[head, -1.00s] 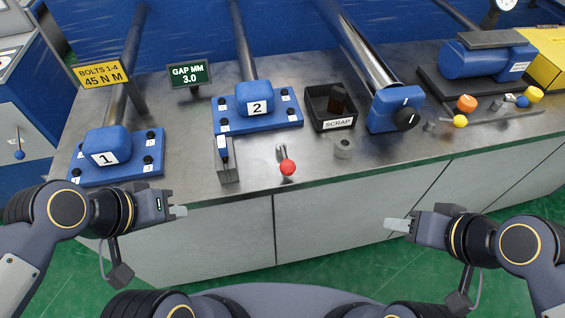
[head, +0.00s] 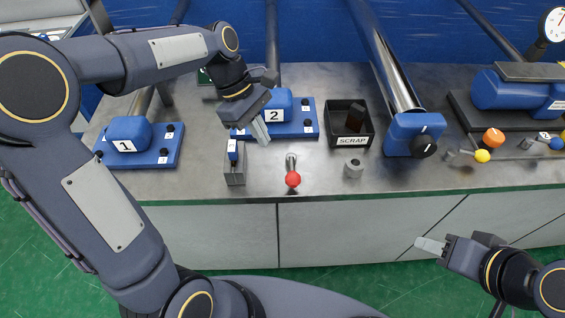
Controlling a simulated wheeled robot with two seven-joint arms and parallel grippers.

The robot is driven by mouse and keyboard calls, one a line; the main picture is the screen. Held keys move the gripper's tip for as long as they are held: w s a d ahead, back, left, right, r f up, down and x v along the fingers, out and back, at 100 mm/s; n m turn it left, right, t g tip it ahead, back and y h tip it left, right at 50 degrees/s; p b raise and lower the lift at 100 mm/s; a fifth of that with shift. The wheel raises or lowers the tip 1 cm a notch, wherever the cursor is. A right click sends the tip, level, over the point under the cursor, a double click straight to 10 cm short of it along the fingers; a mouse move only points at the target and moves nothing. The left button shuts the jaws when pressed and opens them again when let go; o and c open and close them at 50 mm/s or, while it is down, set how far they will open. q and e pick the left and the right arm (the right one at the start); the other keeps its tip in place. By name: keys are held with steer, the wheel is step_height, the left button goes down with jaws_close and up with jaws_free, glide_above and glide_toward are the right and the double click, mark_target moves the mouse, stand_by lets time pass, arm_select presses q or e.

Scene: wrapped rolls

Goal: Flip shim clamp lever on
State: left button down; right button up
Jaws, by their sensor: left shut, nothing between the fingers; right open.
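A lever with a red ball knob (head: 293,179) and a short metal stem stands near the bench's front edge, its knob toward me. I take it for the clamp lever; no label shows on it. My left gripper (head: 262,132) is shut and empty, pointing down above the bench, behind and to the left of the knob and apart from it in the picture.
Blue block 2 (head: 309,124) is beside my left gripper, and blue block 1 (head: 127,131) is farther left. The black SCRAP bin (head: 350,141) holds a dark piece. A grey ring (head: 353,169) stands right of the lever. Bare bench top (head: 205,180) lies at the front left.

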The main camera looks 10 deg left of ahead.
arm_select(q)
steer(key=shift+f, duration=0.1)
steer(key=x, duration=0.9)
steer(key=shift+s+d+f, duration=0.1)
steer(key=shift+d+f, duration=0.05)
steer(key=shift+f, duration=0.2)
steer(key=shift+d, duration=0.1)
